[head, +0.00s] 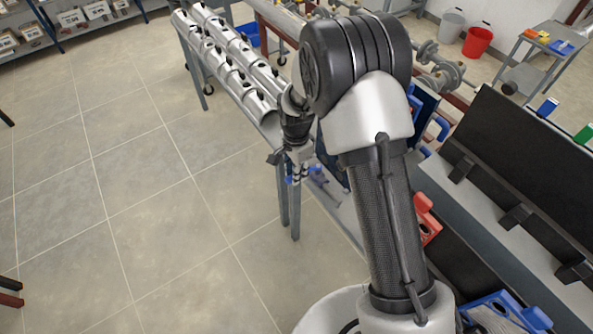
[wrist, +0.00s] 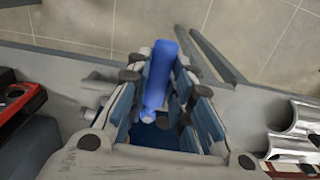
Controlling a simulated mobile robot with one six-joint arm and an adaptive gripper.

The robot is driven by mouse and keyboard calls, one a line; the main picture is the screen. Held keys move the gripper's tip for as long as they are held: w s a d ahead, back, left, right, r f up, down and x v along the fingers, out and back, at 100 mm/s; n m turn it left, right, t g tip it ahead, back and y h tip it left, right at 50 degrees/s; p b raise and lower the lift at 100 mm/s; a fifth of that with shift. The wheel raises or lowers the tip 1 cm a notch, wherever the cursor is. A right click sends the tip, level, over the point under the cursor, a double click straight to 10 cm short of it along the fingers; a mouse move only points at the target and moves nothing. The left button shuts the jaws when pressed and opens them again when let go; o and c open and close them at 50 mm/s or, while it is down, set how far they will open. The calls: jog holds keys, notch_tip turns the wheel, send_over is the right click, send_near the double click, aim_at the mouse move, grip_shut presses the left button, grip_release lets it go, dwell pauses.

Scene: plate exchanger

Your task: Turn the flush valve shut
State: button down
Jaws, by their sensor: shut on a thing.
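The blue lever handle (wrist: 161,75), which I take to be the flush valve's, stands between the fingers of my gripper (wrist: 160,95) in the wrist view. It points toward the top of the picture and its far end sticks out past the fingers. My gripper is shut on it. The valve body below is mostly hidden by my gripper. In the head view my gripper (head: 296,165) is small, at the left edge of the bench, and the handle cannot be made out clearly there.
A red block (wrist: 12,108) lies at the left there. Dark panels (head: 530,150) stand at right. The tiled floor (head: 130,190) at left is clear.

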jog(key=c, duration=1.4)
grip_release()
jog(key=shift+r, duration=6)
